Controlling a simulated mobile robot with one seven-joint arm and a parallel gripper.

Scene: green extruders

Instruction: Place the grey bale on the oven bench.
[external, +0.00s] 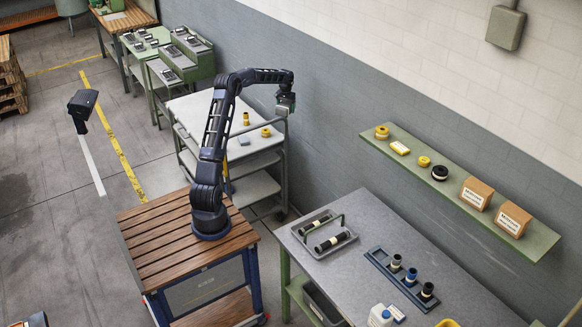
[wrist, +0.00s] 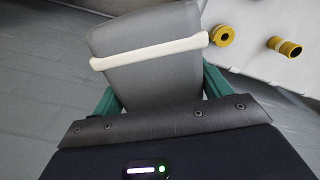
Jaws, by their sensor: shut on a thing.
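The grey bale (wrist: 150,75) with a white strap sits between the green fingers of my gripper (wrist: 160,95) in the wrist view. The fingers are shut on its sides. In the external view my gripper (external: 286,106) is up in the air over the back right part of a white-topped trolley (external: 205,112). There the bale is too small to make out clearly from the gripper. I cannot tell for sure which surface is the oven bench; green benches with grey units (external: 187,55) stand against the back wall.
A wall shelf (external: 455,190) holds spools and boxes. A grey table (external: 350,265) with trays stands front right. The wall is close behind my gripper.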

